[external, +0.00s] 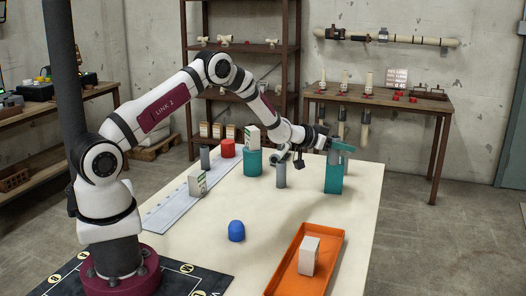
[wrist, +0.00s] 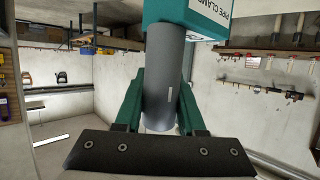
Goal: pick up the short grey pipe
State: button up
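A grey pipe (wrist: 167,85) shows in the wrist view, with one end against a teal pipe clamp (wrist: 180,20). My gripper (wrist: 160,100) has its two teal fingers on either side of this pipe, at or very near its surface. Whether they press on it cannot be told. In the external view my gripper (external: 336,148) is at the top of the teal clamp block (external: 333,178) on the right of the table. Another grey pipe (external: 281,174) stands upright left of it, and a third grey pipe (external: 205,157) stands farther left. I cannot tell which one is called short.
An orange tray (external: 272,282) with a white box (external: 309,256) lies at the front right. A blue object (external: 236,231) stands mid-table.

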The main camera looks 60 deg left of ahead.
grip_shut()
jog(key=shift+r, duration=0.1)
